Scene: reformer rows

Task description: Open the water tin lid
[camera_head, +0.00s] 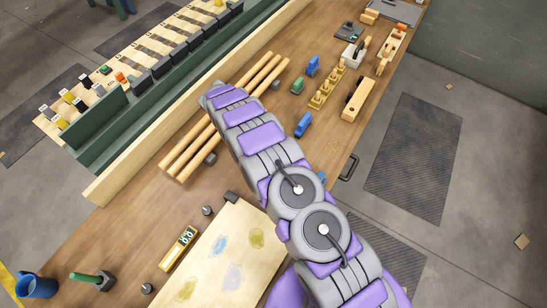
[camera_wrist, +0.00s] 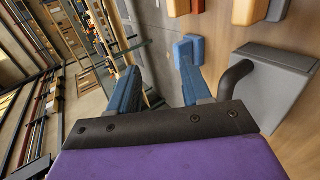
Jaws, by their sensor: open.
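My gripper (camera_wrist: 160,62) shows in the wrist view with its two blue fingers spread wide and nothing between them. In the head view my purple and grey arm reaches up and left across the wooden bench, and its fingers cannot be made out. In the wrist view a grey box (camera_wrist: 262,100) with a darker grey top stands right of the fingers, apart from them. A dark curved piece lies in front of it. I cannot tell whether this box is the water tin. No lid is clearly identifiable in either view.
The bench (camera_head: 140,225) carries long wooden rods (camera_head: 185,150), a paint-stained board (camera_head: 235,250), a small meter (camera_head: 180,249), a blue mug (camera_head: 36,287) and a blue block (camera_head: 303,124). A green rail (camera_head: 190,75) runs behind. Orange blocks (camera_wrist: 244,12) show in the wrist view.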

